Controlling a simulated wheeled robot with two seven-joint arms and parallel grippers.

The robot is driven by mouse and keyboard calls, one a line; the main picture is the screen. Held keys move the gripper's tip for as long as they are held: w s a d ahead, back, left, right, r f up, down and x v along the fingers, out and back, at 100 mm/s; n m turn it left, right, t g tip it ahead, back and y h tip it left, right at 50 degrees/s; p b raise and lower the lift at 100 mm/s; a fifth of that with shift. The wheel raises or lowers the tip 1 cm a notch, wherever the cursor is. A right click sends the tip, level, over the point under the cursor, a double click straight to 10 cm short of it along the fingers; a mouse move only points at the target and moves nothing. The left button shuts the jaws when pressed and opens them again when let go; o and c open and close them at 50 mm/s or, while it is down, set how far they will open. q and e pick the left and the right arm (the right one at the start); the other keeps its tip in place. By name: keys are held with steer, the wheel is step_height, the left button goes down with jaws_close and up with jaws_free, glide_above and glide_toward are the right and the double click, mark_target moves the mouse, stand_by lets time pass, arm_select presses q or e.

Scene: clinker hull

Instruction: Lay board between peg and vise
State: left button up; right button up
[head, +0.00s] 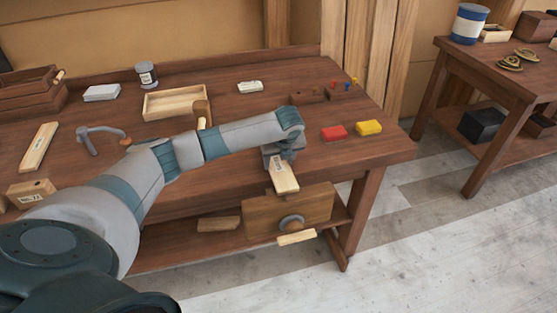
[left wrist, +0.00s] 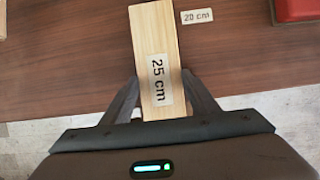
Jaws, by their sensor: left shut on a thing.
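My left gripper (head: 282,160) is shut on a pale board (head: 285,178) labelled "25 cm". In the left wrist view, the board (left wrist: 155,40) lies between the two fingers (left wrist: 160,90) and reaches away over the brown bench top. In the head view the board is at the bench's front edge, above the vise (head: 262,217), a wooden jaw with a round grey screw hub and a pale handle. I cannot tell whether the board touches the bench. I cannot make out a peg for certain; the arm hides part of the bench. My right gripper is not in view.
A "20 cm" label (left wrist: 197,16) is on the bench beside the board. A red block (head: 333,133) and a yellow block (head: 369,127) lie right of the gripper. A tray (head: 165,115), a mallet (head: 202,108) and a hooked metal tool (head: 88,143) are behind or left of my arm.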

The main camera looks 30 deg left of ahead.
arm_select(q)
steer(key=o, duration=1.1)
steer(key=shift+o, duration=0.2)
steer(key=shift+s+d+r, duration=0.1)
steer(key=shift+d+r, duration=0.05)
steer(key=shift+r, duration=0.4)
steer(key=b+v, duration=0.3)
steer(key=v, duration=0.8)
steer(key=shift+f, duration=0.1)
